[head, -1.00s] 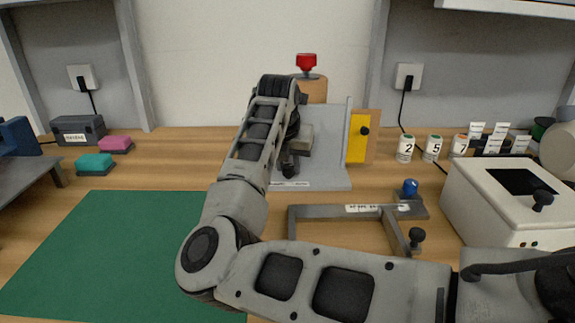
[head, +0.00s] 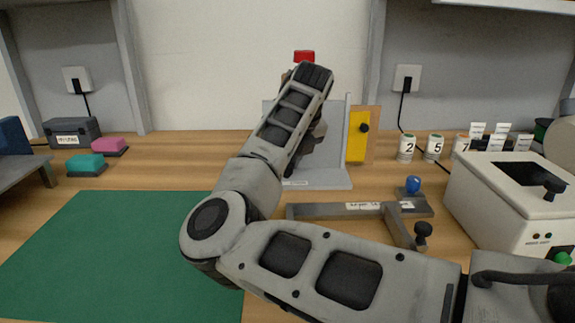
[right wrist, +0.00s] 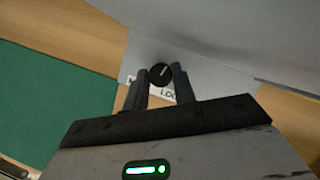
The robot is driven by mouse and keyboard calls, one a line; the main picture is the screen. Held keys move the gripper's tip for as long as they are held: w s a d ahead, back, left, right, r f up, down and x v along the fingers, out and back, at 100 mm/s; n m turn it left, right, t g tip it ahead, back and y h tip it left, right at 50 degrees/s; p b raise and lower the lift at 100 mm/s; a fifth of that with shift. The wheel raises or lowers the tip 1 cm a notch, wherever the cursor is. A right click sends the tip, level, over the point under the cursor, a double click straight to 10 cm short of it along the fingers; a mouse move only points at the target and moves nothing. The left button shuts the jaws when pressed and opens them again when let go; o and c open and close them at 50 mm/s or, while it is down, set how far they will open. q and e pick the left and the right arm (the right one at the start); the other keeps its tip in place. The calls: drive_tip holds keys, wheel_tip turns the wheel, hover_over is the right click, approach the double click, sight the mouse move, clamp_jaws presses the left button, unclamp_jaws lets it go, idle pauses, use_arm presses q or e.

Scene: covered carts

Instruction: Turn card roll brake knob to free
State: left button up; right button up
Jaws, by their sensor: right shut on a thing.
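The card roll stand (head: 335,178) is a grey plate with an upright wall at the back of the bench. In the head view my right arm covers much of it and hides the knob. In the right wrist view the small round black knob (right wrist: 160,73) has a white pointer line tilted to the upper right. A white label (right wrist: 163,93) beside it is partly covered by a finger and reads "LOC". My right gripper (right wrist: 161,78) is shut on the knob, with a dark finger on each side. My left gripper is not in view.
A yellow block (head: 357,138) stands right of the stand's wall. A grey bracket (head: 335,211) with a blue knob (head: 413,185) lies in front. A white box (head: 515,215) is at the right. The green mat (head: 110,255) at the left is clear.

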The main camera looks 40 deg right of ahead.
drive_tip(key=shift+n, duration=0.3)
idle(0.4)
drive_tip(key=o, duration=1)
drive_tip(key=shift+r, duration=0.15)
drive_tip(key=v, duration=1.5)
drive_tip(key=shift+s+d+r, duration=0.1)
drive_tip(key=shift+d+r, duration=0.05)
drive_tip(key=shift+r, duration=0.25)
drive_tip(key=shift+f, duration=0.1)
